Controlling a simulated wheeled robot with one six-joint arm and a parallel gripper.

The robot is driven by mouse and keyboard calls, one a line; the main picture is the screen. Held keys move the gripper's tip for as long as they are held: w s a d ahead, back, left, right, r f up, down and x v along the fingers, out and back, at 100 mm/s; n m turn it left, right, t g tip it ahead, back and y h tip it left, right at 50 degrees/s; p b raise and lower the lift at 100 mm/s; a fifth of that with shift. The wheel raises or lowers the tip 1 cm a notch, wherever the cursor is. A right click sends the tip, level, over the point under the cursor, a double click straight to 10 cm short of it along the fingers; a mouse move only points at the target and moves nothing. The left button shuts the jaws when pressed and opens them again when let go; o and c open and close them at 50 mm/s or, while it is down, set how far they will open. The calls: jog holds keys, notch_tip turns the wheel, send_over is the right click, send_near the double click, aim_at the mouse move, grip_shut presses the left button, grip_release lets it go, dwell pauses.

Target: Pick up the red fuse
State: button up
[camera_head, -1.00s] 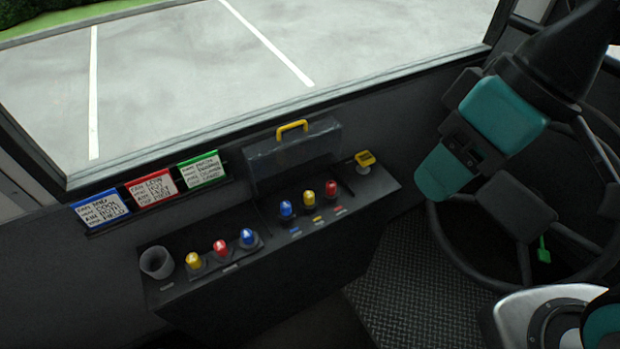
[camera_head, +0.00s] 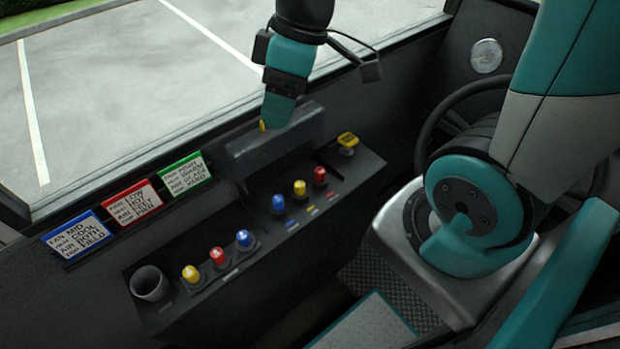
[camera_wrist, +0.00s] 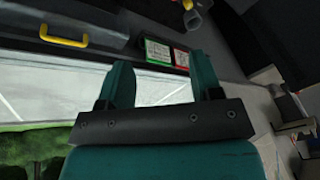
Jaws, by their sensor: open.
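Two red-topped pieces stand on the dark console. One red fuse (camera_head: 320,176) is at the right end of the rear row, beside a yellow one (camera_head: 299,188) and a blue one (camera_head: 278,204). Another red piece (camera_head: 217,257) stands in the front row between a yellow one (camera_head: 190,274) and a blue one (camera_head: 243,239). The frames do not show which is meant. My gripper (camera_head: 277,124) is above the grey case, left of and higher than the rear row. In the wrist view its two fingers (camera_wrist: 162,74) are apart with nothing between them.
The grey case (camera_head: 297,133) has a yellow handle (camera_wrist: 63,30), mostly hidden by my gripper in the head view. A grey cup (camera_head: 150,284) stands at the console's left end. A yellow button (camera_head: 348,140) is at the right. Blue, red (camera_head: 132,200) and green cards line the wall.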

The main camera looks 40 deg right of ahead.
jog(key=w+d+f+n+b, duration=0.2)
jog(key=w+d+f, duration=0.3)
jog(key=d+f, duration=0.4)
jog(key=n+b, duration=0.1)
jog(key=n, duration=0.1)
send_near(321, 170)
jog(key=shift+n+h, duration=0.3)
jog(key=shift+h, duration=0.1)
jog(key=x, duration=0.5)
jog(key=shift+a+r, duration=0.15)
jog(key=shift+a, duration=0.2)
jog(key=shift+x, duration=2.9)
jog(key=c, duration=1)
jog(key=shift+r, duration=0.1)
